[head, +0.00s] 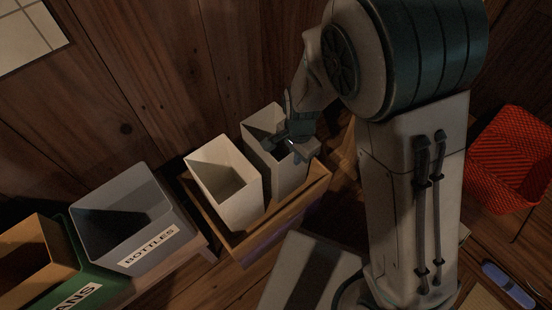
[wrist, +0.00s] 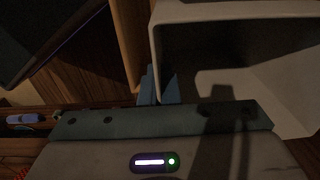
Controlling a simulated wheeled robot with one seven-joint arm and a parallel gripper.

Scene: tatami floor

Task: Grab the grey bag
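The grey bag (head: 283,178) is an open-topped, box-shaped bag standing upright at the far right end of a wooden tray (head: 238,243). My gripper (head: 291,147) is at its right upper rim. In the wrist view, the rim and pale wall of the grey bag (wrist: 235,12) fill the upper right. The blue fingertips of my gripper (wrist: 160,85) are close together there, one on each side of the bag's wall, and look closed on it. The lower part of the wall is hidden behind the gripper body.
A white open bag (head: 238,205) stands beside the grey one in the tray. A grey bin labelled BOTTLES (head: 150,253) and a green bin (head: 88,268) stand to the left. A red basket (head: 510,160) is at the right. A wooden wall runs behind.

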